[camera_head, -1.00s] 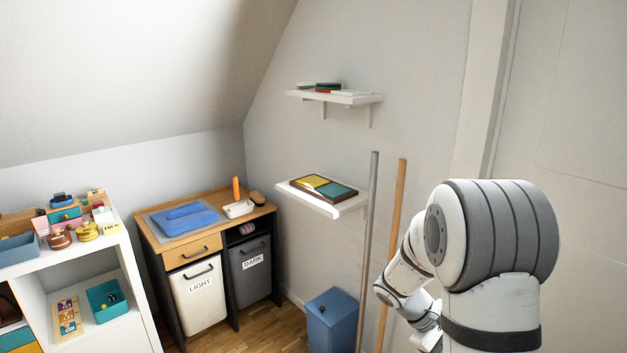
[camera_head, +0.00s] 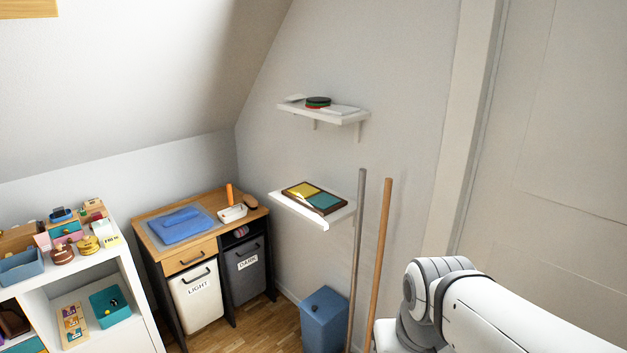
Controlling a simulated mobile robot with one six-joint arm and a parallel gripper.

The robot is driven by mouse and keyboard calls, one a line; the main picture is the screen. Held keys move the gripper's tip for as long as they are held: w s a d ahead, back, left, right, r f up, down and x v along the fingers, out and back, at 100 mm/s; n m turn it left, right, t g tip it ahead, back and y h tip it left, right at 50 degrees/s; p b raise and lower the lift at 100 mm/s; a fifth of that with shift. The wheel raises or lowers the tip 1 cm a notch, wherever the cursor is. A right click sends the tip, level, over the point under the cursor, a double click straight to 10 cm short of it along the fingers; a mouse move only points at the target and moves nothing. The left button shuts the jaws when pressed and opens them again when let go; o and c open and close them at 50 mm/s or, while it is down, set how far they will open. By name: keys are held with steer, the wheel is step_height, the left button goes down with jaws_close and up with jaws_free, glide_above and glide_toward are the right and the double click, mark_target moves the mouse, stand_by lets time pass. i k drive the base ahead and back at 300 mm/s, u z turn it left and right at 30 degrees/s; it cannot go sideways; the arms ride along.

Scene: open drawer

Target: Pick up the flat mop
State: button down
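Two long poles lean at the right wall: a grey one (camera_head: 357,255) and a wooden orange-brown one (camera_head: 380,260) to its right. Their lower ends are cut off by the bottom of the picture, so no mop head shows. I cannot tell which pole, if either, belongs to the flat mop. My white and grey arm fills the lower right corner, to the right of the poles. My gripper is out of the picture.
A blue bin (camera_head: 324,322) stands left of the poles. A lower wall shelf (camera_head: 325,221) holds a coloured tray (camera_head: 314,197); another shelf (camera_head: 340,116) is above. A wooden-topped cabinet (camera_head: 170,256) and a white shelf unit (camera_head: 95,285) stand left. Wall right of the poles is bare.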

mark_target(362, 171)
steer(key=k, duration=1.3)
steer(key=u, duration=0.75)
steer(key=i, duration=2.5)
steer(key=z, duration=0.85)
steer(key=i, duration=0.4)
steer(key=z, duration=0.2)
steer(key=k, duration=0.65)
steer(key=z, duration=0.25)
